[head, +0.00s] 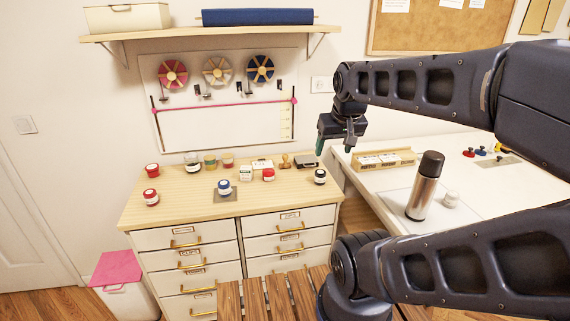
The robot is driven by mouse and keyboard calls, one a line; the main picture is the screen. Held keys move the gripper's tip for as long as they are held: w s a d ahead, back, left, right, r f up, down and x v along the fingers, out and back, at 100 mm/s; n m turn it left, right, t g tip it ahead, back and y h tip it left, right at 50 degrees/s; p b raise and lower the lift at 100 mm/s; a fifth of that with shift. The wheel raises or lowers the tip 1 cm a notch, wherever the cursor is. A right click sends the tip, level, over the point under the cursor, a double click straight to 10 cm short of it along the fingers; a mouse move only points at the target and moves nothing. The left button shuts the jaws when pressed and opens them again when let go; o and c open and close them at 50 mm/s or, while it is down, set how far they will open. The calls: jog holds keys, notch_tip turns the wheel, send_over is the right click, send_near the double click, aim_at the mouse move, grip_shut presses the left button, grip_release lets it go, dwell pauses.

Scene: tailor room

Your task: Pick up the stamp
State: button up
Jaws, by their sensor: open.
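The stamp (285,161) is small, with an orange-brown knobbed handle, and stands upright near the back right of the wooden cabinet top (245,203). A dark flat box, perhaps an ink pad (306,161), sits just to its right. My gripper (334,147) hangs from my arm, pointing down, to the right of the stamp and higher in the picture. It is open and apart from the stamp, with nothing seen between its fingers. Its fingertips are small and dark in this view.
A steel flask (424,187) and a wooden tray (358,163) stand on the white table (480,205). A shelf (205,32) runs above.

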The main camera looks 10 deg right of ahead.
dwell(0.4)
jog(key=c, duration=0.3)
